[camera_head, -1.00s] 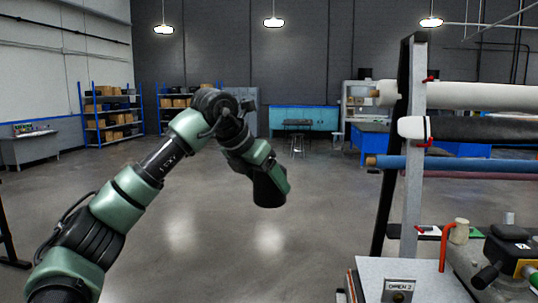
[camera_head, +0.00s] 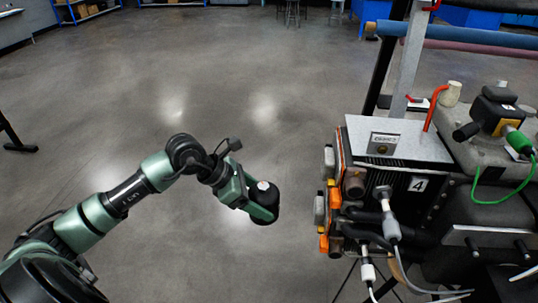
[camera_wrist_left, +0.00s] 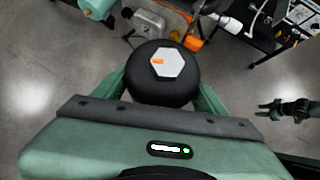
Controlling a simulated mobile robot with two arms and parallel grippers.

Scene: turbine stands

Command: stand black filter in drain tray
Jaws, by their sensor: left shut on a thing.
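The black filter (camera_head: 264,203) is a short dark cylinder with a pale top, held over open floor to the left of the turbine stand. In the left wrist view the filter (camera_wrist_left: 160,88) is round and black, with a white hexagon and an orange mark on its end. My left gripper (camera_head: 257,197) is shut on it, with green fingers (camera_wrist_left: 206,100) at its sides. A small dark gripper (camera_wrist_left: 284,110), which looks like my right one, shows at the right of the wrist view, too small to read. I cannot make out a drain tray in any view.
The turbine stand with a number 4 plate (camera_head: 418,184), hoses and orange parts stands right of my left gripper. A grey panel (camera_head: 399,140) tops it. Rolls on a rack (camera_head: 470,35) stand behind. The floor (camera_head: 200,80) at centre and left is clear.

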